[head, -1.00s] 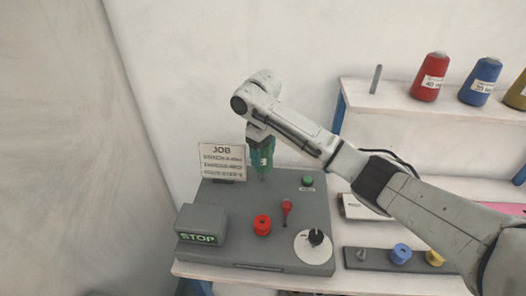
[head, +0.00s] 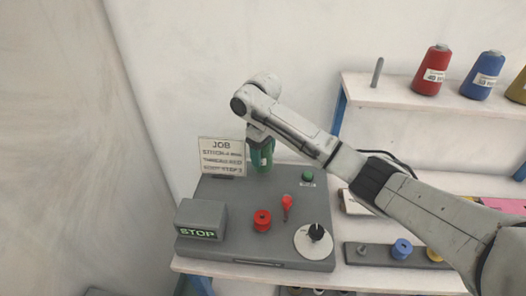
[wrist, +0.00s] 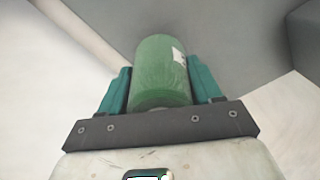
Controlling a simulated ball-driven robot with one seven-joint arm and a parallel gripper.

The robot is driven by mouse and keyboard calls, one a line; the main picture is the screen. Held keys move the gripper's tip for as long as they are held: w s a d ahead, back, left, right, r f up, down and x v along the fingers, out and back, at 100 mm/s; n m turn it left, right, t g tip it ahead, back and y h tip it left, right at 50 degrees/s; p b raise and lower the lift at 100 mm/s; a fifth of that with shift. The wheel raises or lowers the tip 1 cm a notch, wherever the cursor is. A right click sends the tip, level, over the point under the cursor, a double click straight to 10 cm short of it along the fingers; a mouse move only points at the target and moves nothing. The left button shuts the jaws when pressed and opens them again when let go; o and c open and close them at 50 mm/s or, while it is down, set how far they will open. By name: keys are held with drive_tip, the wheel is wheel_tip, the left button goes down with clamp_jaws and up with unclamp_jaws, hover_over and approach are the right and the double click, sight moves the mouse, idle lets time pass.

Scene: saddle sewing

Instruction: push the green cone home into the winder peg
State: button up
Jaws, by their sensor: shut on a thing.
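The green cone (head: 262,158) is between the fingers of my gripper (head: 260,147), above the back of the grey console. In the wrist view the green cone (wrist: 160,72) shows with a white label on its side. The teal fingers of my gripper (wrist: 161,90) close on it from both sides. The cone looks roughly upright, with its lower end at the console's back part. The winder peg cannot be made out; the cone and gripper seem to cover it. Whether the cone is fully seated cannot be told.
A JOB card (head: 221,157) stands close left of the cone. A shelf (head: 385,92) is at right.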

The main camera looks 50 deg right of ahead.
drive_tip(key=shift+f+b, duration=0.7)
drive_tip(key=shift+f, duration=0.9)
drive_tip(key=o, duration=1.3)
drive_tip(key=shift+c, duration=0.2)
wheel_tip(320, 180, up, 11)
drive_tip(key=shift+f+p, duration=0.1)
drive_tip(key=shift+p, duration=0.35)
